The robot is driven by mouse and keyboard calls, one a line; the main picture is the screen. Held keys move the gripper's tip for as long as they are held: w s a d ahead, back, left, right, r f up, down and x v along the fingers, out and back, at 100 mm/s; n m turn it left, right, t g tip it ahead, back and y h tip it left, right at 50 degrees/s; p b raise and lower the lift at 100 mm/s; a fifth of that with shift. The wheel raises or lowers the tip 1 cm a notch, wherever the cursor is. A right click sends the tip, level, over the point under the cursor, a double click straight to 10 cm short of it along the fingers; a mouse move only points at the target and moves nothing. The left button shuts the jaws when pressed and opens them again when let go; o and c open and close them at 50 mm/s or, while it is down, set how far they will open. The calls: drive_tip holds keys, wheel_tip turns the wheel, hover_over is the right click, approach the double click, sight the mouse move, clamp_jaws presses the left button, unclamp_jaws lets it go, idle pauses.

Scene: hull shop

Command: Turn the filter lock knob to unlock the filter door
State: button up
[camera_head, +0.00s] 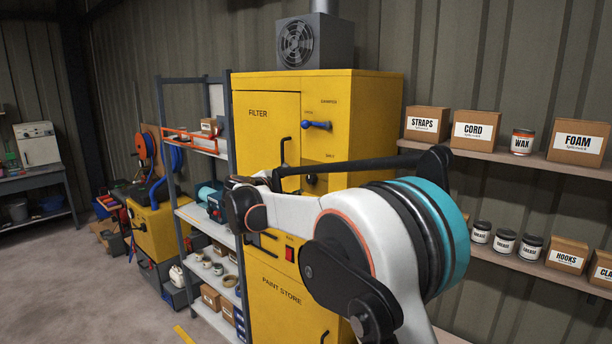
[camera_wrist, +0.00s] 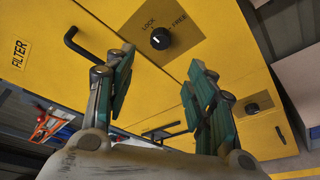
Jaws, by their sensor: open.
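In the wrist view, the filter lock knob (camera_wrist: 160,39) is a round black knob on a brown plate marked LOCK and FREE. Its white mark seems to lean toward the LOCK side. The yellow filter door (camera_wrist: 40,85) bears the FILTER label and a black bar handle (camera_wrist: 85,42); in the head view, the door (camera_head: 258,140) looks closed. My gripper (camera_wrist: 160,62) is open and empty. Its fingers point toward the knob from either side in the picture, apart from it. In the head view, my arm hides most of my gripper.
A blue lever (camera_head: 316,125) juts from the yellow cabinet (camera_head: 375,120), right of the filter door. Another black knob (camera_wrist: 251,107) shows in the wrist view. Shelves with boxes (camera_head: 473,130) stand right; a grey rack (camera_head: 165,130) stands left. Open floor (camera_head: 80,290) lies far left.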

drive_tip(key=p+x, duration=0.2)
drive_tip(key=x, duration=1.1)
drive_tip(key=shift+p, duration=0.35)
drive_tip(key=shift+w+d+f, duration=0.1)
drive_tip(key=shift+w+d, duration=0.05)
drive_tip(key=shift+c, duration=0.5)
drive_tip(key=c, duration=1)
